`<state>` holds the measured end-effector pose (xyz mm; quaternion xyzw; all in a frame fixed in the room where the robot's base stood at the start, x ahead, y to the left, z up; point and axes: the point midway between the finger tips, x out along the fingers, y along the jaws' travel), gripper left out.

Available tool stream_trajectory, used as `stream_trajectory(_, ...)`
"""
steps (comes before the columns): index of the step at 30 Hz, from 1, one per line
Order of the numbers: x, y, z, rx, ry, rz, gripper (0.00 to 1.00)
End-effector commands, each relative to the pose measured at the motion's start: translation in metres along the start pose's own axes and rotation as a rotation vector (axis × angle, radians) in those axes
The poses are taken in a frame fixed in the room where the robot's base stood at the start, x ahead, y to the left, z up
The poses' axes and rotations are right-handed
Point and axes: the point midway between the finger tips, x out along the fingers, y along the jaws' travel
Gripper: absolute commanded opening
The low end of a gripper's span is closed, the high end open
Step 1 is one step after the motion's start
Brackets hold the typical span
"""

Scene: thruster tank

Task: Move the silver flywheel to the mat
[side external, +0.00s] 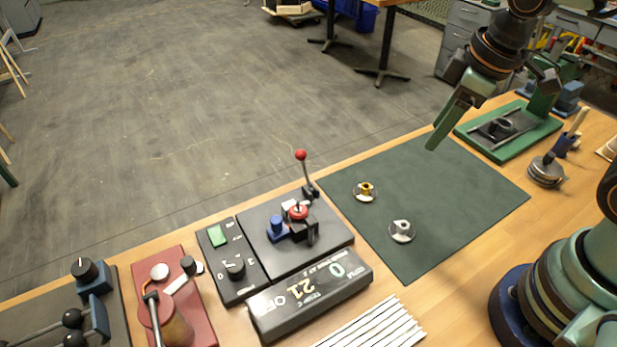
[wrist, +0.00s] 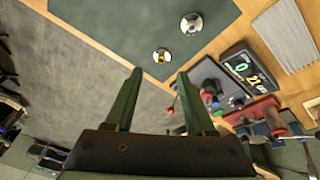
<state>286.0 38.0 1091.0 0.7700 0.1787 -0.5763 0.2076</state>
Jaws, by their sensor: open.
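The silver flywheel (side external: 402,231), a small round disc with a raised hub, lies on the dark green mat (side external: 460,195), near its left front part. It also shows in the wrist view (wrist: 191,23), on the mat (wrist: 120,20) near the top. A similar disc with a gold hub (side external: 366,191) lies on the mat behind it, and in the wrist view (wrist: 162,56) it appears just beyond the fingertips. My gripper (side external: 482,125) is above the mat's far right part, apart from both discs. In the wrist view its green fingers (wrist: 159,75) are spread and empty.
A black control panel with a red-tipped lever (side external: 301,157) and a digital display (side external: 312,291) stand left of the mat. White strips (side external: 375,328) lie in front. Most of the mat is clear.

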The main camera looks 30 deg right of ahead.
Motion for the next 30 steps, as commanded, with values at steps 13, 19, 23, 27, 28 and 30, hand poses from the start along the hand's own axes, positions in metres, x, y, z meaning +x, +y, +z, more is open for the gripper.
stream_trajectory(13,-0.05,0.038,0.008,0.554,0.202,0.096,0.55)
stream_trajectory(19,-0.05,0.038,0.008,0.551,0.201,0.095,0.55)
stream_trajectory(23,-0.05,0.038,0.008,0.55,0.201,0.095,0.55)
stream_trajectory(27,-0.05,0.038,0.008,0.549,0.201,0.095,0.55)
stream_trajectory(28,-0.05,0.038,0.008,0.549,0.201,0.095,0.55)
stream_trajectory(30,-0.05,0.038,0.008,0.548,0.201,0.095,0.55)
